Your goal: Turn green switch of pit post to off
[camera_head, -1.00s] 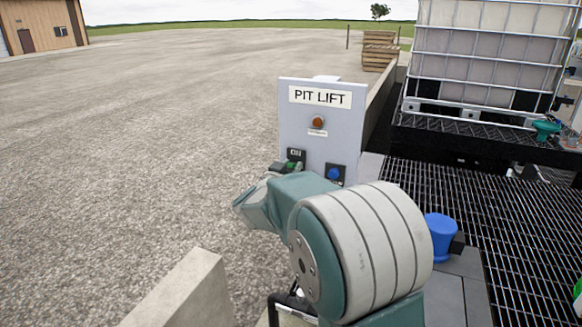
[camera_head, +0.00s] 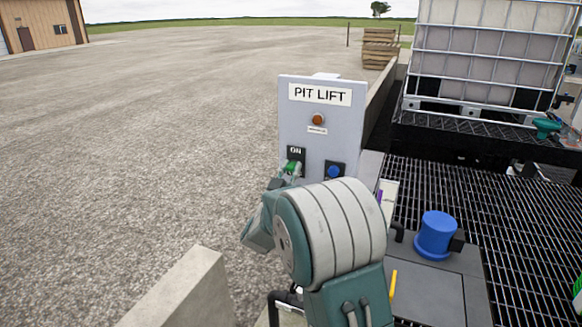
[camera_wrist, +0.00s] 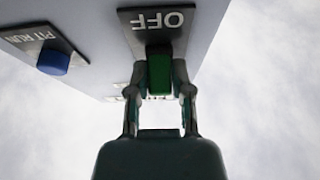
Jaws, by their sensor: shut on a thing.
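The pit post is an upright pale grey panel labelled PIT LIFT (camera_head: 322,143), in the middle of the head view. Its green switch (camera_head: 292,167) is at the lower left of the panel, below an ON label. In the wrist view, the green switch (camera_wrist: 159,74) stands in front of a dark plate with an upside-down OFF label. My gripper (camera_wrist: 160,92) has a finger on each side of the green switch and is shut on it. In the head view, my arm hides the lower part of the post.
A blue button (camera_head: 334,172) sits right of the switch; it shows in the wrist view (camera_wrist: 52,63). An orange lamp (camera_head: 318,119) is above. A concrete wall (camera_head: 185,290) stands front left. A blue cap (camera_head: 437,234), grating and a caged tank (camera_head: 485,55) are right. Open gravel lies left.

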